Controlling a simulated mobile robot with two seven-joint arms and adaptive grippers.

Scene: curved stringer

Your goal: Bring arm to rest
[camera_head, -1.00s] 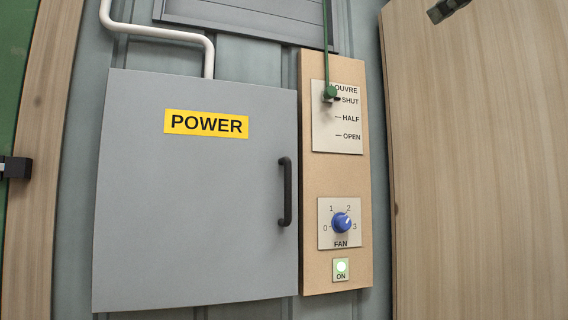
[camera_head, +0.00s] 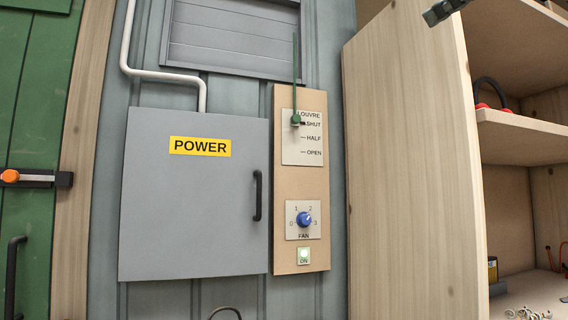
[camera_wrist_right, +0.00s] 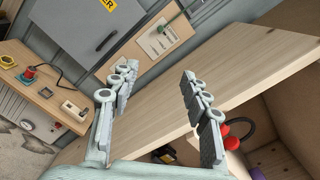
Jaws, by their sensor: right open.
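My right gripper (camera_head: 445,10) shows only in part at the top right edge of the head view, up beside the wooden cabinet side. In the right wrist view my right gripper (camera_wrist_right: 157,78) has its two fingers wide apart with nothing between them. It is clear of the control panel (camera_head: 287,200). My left gripper is not in view.
A wooden shelf unit (camera_head: 405,160) with open compartments stands at the right. A grey POWER door (camera_head: 195,225) is shut; the louvre lever (camera_head: 295,118) is at SHUT. A green door (camera_head: 40,120) is at left.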

